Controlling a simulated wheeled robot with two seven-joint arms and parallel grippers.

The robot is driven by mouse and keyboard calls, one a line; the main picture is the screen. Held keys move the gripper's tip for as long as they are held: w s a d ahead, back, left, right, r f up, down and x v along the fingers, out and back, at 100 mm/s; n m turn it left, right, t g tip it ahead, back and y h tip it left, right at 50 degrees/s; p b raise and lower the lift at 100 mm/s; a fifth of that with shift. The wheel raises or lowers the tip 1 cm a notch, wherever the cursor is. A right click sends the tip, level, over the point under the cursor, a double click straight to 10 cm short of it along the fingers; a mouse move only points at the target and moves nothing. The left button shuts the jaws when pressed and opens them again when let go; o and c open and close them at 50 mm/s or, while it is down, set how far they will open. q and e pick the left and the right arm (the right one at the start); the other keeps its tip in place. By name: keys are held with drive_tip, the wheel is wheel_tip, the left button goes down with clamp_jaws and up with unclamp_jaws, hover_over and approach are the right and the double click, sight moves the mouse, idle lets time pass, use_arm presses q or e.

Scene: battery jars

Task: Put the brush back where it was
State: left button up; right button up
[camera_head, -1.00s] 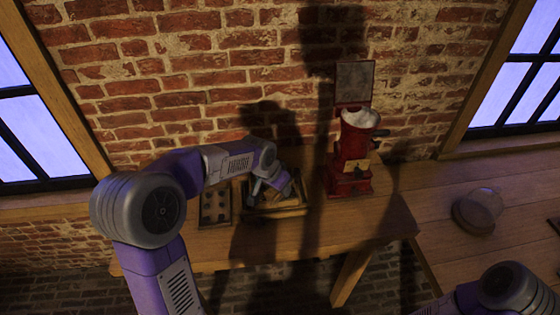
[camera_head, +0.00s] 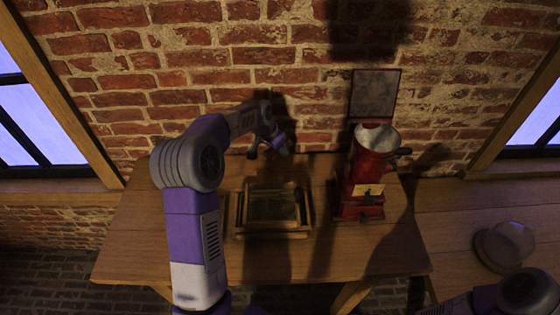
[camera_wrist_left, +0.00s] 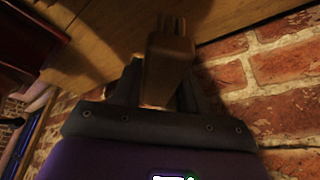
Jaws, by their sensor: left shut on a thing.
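My left gripper (camera_head: 272,150) is raised near the brick wall, behind the wooden tray (camera_head: 272,235) on the table. In the left wrist view my left gripper (camera_wrist_left: 155,90) is shut on a dim brown, block-shaped thing, which looks like the brush (camera_wrist_left: 171,55). It sticks out past the fingers, with a narrower end pointing away. Its bristles cannot be made out. In the head view the held brush is too small and dark to make out. My right gripper is out of view; only part of my right arm shows at the lower right.
A red machine (camera_head: 365,180) with a metal hopper and an upright panel stands right of the tray. The wooden table (camera_head: 140,225) is clear at the left. The brick wall (camera_head: 200,75) is close behind.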

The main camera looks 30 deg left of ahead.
use_arm(q)
drive_tip(key=shift+f+b, duration=0.3)
drive_tip(key=shift+f, duration=2.75)
drive_tip(key=shift+f, duration=0.15)
drive_tip(key=o, duration=1.1)
drive_tip(key=p+v, duration=0.1)
drive_tip(key=v, duration=1.1)
drive_tip(key=shift+s, duration=0.1)
